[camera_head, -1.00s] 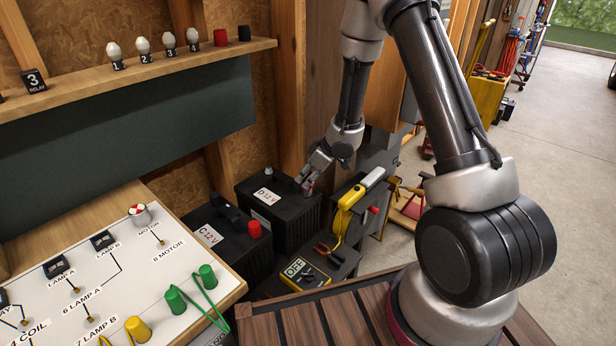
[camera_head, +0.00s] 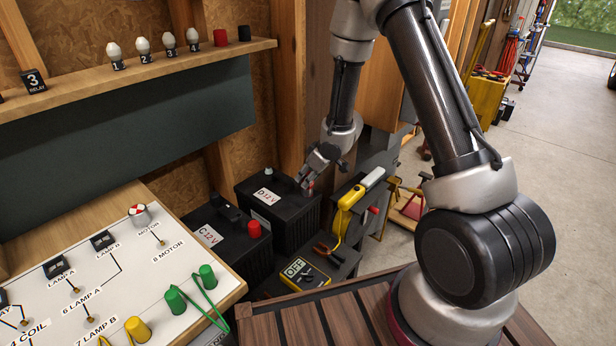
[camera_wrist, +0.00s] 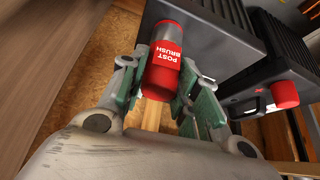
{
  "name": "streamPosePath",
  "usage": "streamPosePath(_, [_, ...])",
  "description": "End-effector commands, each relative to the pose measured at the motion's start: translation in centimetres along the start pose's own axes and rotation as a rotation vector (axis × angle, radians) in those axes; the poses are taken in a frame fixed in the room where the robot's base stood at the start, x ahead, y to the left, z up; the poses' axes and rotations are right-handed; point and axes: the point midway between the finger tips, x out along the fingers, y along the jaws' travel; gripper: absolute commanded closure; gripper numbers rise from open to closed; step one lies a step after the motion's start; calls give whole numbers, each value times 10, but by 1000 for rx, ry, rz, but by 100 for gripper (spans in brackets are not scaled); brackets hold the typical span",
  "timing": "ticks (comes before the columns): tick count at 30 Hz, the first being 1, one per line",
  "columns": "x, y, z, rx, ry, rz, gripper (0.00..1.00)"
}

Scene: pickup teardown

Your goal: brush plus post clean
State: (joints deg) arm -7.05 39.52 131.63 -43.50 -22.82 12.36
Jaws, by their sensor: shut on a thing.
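My gripper (camera_head: 307,184) is over the near right corner of battery D (camera_head: 282,212). It is shut on the red post brush (camera_wrist: 163,66), whose label reads POST BRUSH in the wrist view. The brush's silver end (camera_wrist: 168,32) points toward battery D's black case (camera_wrist: 208,48). The battery post there is hidden, so I cannot tell whether the brush is around it or beside it. Battery C (camera_head: 240,246) stands to the left with a red cap (camera_head: 253,229) on one post; the cap also shows in the wrist view (camera_wrist: 285,92).
A yellow-handled tool (camera_head: 352,197) lies right of battery D. A yellow multimeter (camera_head: 298,273) and pliers (camera_head: 327,250) lie in front. The white circuit board (camera_head: 110,275) is at the left. A shelf (camera_head: 130,73) and wooden wall stand behind.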

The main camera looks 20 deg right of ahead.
Motion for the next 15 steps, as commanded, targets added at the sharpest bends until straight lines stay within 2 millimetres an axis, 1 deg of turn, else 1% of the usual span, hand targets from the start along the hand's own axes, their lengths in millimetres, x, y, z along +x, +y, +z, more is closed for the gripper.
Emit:
streamPosePath(3, [0,-2,-2,94,1,55,93])
streamPosePath(15, [0,0,-2,398,2,230,93])
